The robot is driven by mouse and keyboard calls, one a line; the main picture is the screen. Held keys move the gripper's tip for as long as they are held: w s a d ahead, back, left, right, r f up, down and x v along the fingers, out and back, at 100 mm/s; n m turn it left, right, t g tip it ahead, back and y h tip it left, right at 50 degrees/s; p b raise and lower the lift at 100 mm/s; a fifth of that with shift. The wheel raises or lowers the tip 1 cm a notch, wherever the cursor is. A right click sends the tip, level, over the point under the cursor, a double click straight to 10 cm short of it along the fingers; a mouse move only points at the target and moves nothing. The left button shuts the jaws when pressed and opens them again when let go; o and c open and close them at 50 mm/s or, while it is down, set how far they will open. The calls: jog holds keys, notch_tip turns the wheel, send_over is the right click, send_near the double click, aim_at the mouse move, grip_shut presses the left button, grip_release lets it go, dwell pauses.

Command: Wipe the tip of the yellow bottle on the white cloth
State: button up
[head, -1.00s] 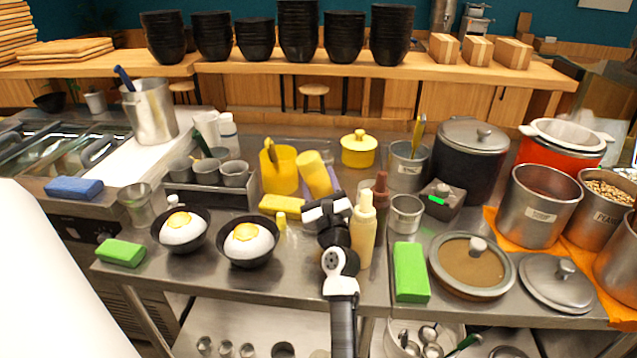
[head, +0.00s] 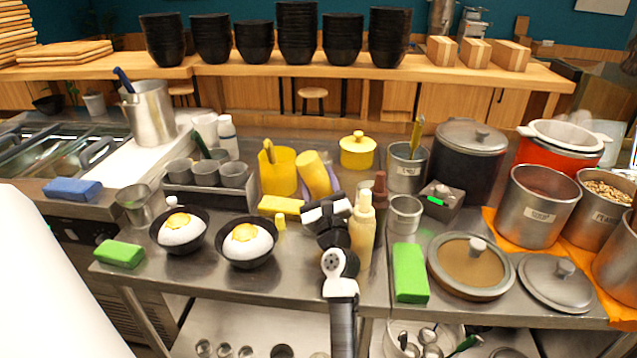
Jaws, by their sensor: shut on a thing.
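A yellow bottle (head: 312,172) is tilted, its broad end up and leaning left, just above and behind my gripper (head: 325,207). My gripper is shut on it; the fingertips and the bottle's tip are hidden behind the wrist. A small yellow cap-like piece (head: 280,222) stands on the steel counter left of my gripper. I cannot clearly make out a white cloth; a pale lavender-white strip (head: 335,182) shows just right of the yellow bottle, partly hidden. Whether the tip touches anything cannot be seen.
A cream bottle (head: 361,232) and a dark red bottle (head: 380,190) stand close right of my gripper. A yellow block (head: 282,206) and two black bowls (head: 248,262) with white, egg-topped contents are left. A yellow container (head: 277,175) stands behind. A green block (head: 410,272) lies front right.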

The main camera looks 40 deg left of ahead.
jog(key=shift+a+f, duration=0.1)
jog(key=shift+f, duration=1.05)
jog(key=shift+s+a+r+p, duration=0.1)
jog(key=shift+s+a+p, duration=0.6)
jog(key=shift+a, duration=0.15)
jog(key=shift+o, duration=0.2)
jog(key=shift+s+a+g+p, duration=0.15)
jog(key=shift+s+a+p, duration=0.25)
jog(key=shift+a, duration=0.4)
jog(key=shift+s+a+g+p, duration=0.15)
jog(key=shift+s+a+p, duration=0.25)
jog(key=shift+a, duration=0.35)
jog(key=r+p, duration=0.1)
jog(key=p, duration=0.1)
jog(key=shift+w+a+r+p, duration=0.2)
jog(key=shift+a+r+p, duration=0.1)
jog(key=shift+r, duration=0.1)
jog(key=shift+c, duration=0.7)
jog(key=r+p, duration=0.2)
jog(key=r, duration=0.1)
jog(key=shift+w+d, duration=0.1)
jog(key=shift+d, duration=0.2)
jog(key=shift+c, duration=0.2)
jog(key=shift+w+d+r+p, duration=0.1)
jog(key=shift+r+p, duration=0.2)
jog(key=shift+r, duration=0.4)
jog(key=shift+f, duration=0.1)
